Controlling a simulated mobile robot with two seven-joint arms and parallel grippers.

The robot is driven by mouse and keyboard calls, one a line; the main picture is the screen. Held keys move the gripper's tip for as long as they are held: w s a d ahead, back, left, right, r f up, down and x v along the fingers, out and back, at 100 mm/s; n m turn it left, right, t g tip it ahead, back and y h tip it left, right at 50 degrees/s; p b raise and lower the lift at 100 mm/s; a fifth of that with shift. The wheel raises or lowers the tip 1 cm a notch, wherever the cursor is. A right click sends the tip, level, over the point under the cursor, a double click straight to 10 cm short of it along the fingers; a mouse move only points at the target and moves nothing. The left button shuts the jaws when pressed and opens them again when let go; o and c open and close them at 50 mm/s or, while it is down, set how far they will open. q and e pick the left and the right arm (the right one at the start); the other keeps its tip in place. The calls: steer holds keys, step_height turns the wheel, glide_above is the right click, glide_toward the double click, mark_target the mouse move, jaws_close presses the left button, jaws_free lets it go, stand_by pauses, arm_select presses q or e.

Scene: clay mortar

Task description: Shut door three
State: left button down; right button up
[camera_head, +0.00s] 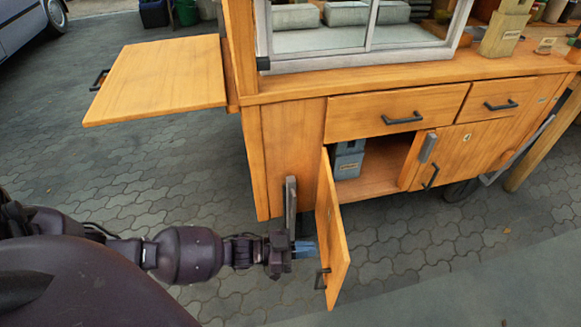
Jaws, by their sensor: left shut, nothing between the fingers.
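A wooden cabinet door (332,237) under the counter stands swung wide open, seen nearly edge-on. Its dark handle (322,279) is low on its outer, left-hand face; no number on it can be read from here. My left gripper (307,248) is shut and empty, to the left of the door, close to its outer face and above the handle. I cannot tell whether the fingertips touch the door. The open compartment (370,183) shows a grey box (348,160) inside. My right gripper is not in view.
A closed door (455,152) marked 4 is right of the opening. Two closed drawers (400,109) are above. A wooden side shelf (160,78) sticks out at left. Paving in front is clear.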

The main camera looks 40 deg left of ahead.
mark_target(338, 248)
arm_select(q)
steer(key=x, duration=0.5)
steer(key=shift+b, duration=0.35)
steer(key=shift+w+d, duration=0.15)
steer(key=shift+d, duration=0.05)
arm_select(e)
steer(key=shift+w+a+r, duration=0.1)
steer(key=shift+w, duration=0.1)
arm_select(q)
steer(key=shift+d, duration=0.1)
